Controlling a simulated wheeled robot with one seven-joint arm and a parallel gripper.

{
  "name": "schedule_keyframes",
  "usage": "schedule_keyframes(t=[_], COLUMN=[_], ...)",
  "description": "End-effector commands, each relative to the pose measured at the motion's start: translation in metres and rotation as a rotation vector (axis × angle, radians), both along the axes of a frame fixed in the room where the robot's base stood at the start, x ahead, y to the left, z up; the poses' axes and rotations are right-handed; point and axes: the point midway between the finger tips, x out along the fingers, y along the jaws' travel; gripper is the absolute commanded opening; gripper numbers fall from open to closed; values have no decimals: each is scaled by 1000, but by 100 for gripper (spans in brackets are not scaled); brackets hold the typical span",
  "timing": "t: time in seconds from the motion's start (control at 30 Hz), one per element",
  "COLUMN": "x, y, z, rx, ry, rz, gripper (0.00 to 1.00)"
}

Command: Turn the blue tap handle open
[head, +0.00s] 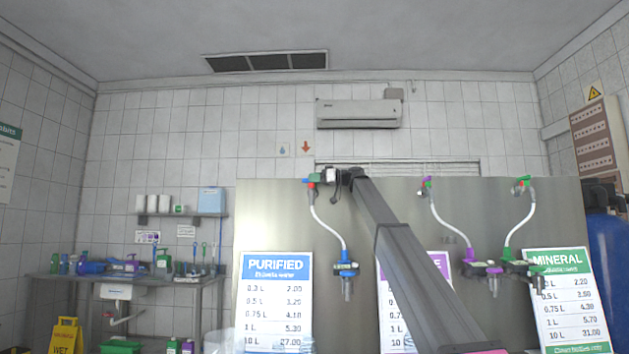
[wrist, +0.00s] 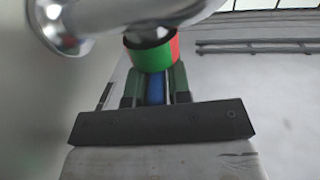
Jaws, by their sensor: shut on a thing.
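The blue tap handle (wrist: 156,88) shows in the wrist view as a narrow blue strip between the two dark green fingers of my gripper (wrist: 155,85). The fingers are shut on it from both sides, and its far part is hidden. A green and red ring (wrist: 151,54) sits just beyond it, under a chrome pipe (wrist: 120,15). In the head view my gripper (head: 322,177) reaches the upper left tap (head: 312,184) on the steel panel. The handle's exact angle is hard to tell there.
The steel panel (head: 270,215) stands close behind the tap. A white hose (head: 328,228) drops from this tap to a blue nozzle (head: 346,268). A purple tap (head: 426,184) and a green tap (head: 523,185) are to the right. Price signs (head: 276,300) hang below.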

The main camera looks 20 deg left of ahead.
Motion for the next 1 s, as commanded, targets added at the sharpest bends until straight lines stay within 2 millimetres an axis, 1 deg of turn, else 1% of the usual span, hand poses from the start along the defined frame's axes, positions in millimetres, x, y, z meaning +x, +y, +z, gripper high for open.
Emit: schedule_keyframes(t=[0.03, 0.3, 0.53, 0.73, 1.0], x=[-4, -6, -6, -5, -4], y=[-1, 0, 1, 2, 2], z=[-2, -1, -1, -1, 0], rx=[-1, -1, -1, 0, 0], ry=[-1, -2, -2, 0, 0], rz=[-36, -246, -388, -461, -492], gripper=[0, 0, 0, 0, 0])
